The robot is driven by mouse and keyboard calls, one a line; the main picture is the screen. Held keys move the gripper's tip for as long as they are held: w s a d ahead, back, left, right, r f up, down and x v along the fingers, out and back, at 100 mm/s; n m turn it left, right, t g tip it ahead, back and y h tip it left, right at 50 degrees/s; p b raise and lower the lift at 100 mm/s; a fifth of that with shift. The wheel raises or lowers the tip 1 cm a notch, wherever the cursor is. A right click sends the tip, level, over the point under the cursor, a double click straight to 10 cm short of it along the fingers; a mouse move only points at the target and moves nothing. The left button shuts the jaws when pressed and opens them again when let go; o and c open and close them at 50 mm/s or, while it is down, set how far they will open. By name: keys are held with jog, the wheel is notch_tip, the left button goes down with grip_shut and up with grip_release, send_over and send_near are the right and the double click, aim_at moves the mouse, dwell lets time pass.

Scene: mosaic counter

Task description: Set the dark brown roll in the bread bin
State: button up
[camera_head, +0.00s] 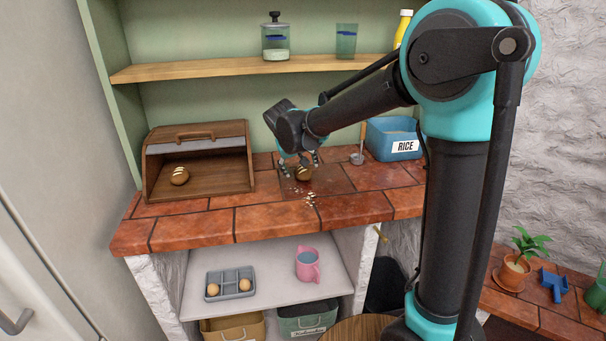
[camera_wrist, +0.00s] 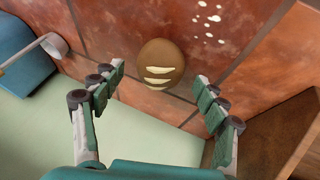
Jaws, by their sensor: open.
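A dark brown roll (camera_head: 304,173) with pale slashes lies on the tiled counter. In the wrist view the roll (camera_wrist: 160,64) sits just beyond the fingertips, roughly midway between them. My gripper (camera_head: 299,162) is open, pointing down at the roll; in the wrist view its two fingers (camera_wrist: 163,86) are spread wide with nothing between their pads. The wooden bread bin (camera_head: 225,172) stands at the left of the counter with its front open. Another brown roll (camera_head: 180,176) with pale slashes is inside it, on the left.
Pale crumbs (camera_head: 311,199) lie in front of the roll. A blue rice box (camera_head: 393,140) and a small metal scoop (camera_head: 357,158) stand to its right. A wooden shelf (camera_head: 240,68) runs above. Bare counter lies between roll and bin.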

jog(key=shift+x, duration=1)
jog(key=c, duration=1.4)
jog(key=shift+o, duration=0.2)
jog(key=shift+r, duration=0.15)
